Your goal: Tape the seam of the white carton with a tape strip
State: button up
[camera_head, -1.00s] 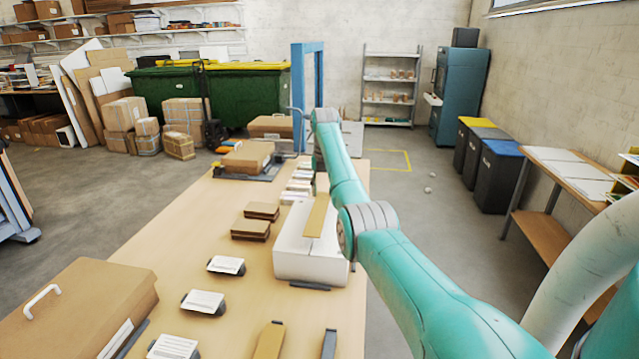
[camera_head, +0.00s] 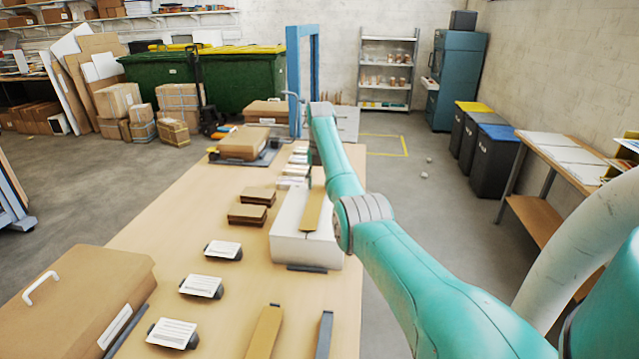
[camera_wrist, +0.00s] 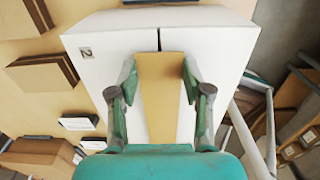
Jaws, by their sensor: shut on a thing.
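The white carton (camera_head: 290,240) stands on the workbench, left of my arm; it also fills the upper middle of the wrist view (camera_wrist: 95,62). Its seam (camera_wrist: 159,38) shows as a dark line on the top. A tan tape strip (camera_wrist: 160,105) lies in line with that seam and covers the part nearer me; in the head view the strip (camera_head: 313,210) is over the carton's top. My gripper (camera_wrist: 159,72) is shut on the strip, one finger at each long edge. Whether the strip touches the carton I cannot tell.
Brown boxes (camera_head: 248,214) and white-labelled pieces (camera_head: 201,286) lie left of the carton. A tan strip (camera_head: 265,332) and a grey bar (camera_head: 324,335) lie at the front. A large brown case (camera_head: 75,300) stands front left. Bare bench (camera_head: 150,225) lies between.

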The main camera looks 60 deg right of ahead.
jog(key=o, duration=1.3)
jog(key=shift+r, duration=0.1)
jog(key=shift+r, duration=2.95)
